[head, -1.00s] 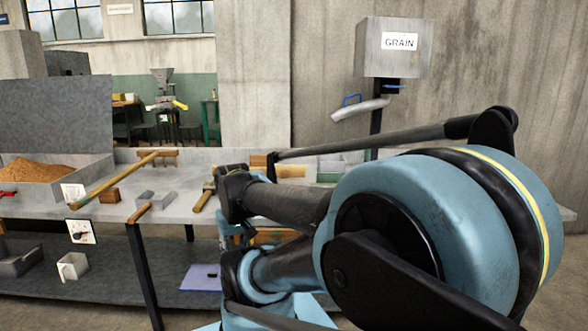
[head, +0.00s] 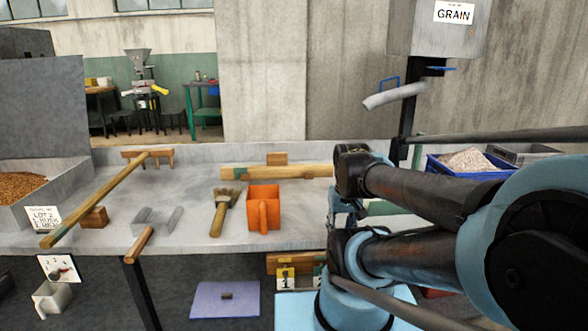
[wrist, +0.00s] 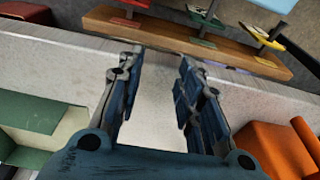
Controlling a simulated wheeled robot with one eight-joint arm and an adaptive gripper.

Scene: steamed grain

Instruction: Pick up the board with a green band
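A long wooden board (head: 290,172) lies across the back of the grey bench in the head view, with a green band (head: 240,173) near its left end. Its right end runs behind my arm. My gripper (wrist: 157,85) shows in the wrist view with its two fingers apart and nothing between them, above the pale bench top near its edge. In the head view my arm largely hides the gripper, which is right of the orange scoop box and nearer than the board. The board does not clearly show in the wrist view.
A wooden rake (head: 105,200) lies to the left. A wooden rack with coloured tags (wrist: 190,40) is below the bench edge. A blue tray of grain (head: 450,172) is at right.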

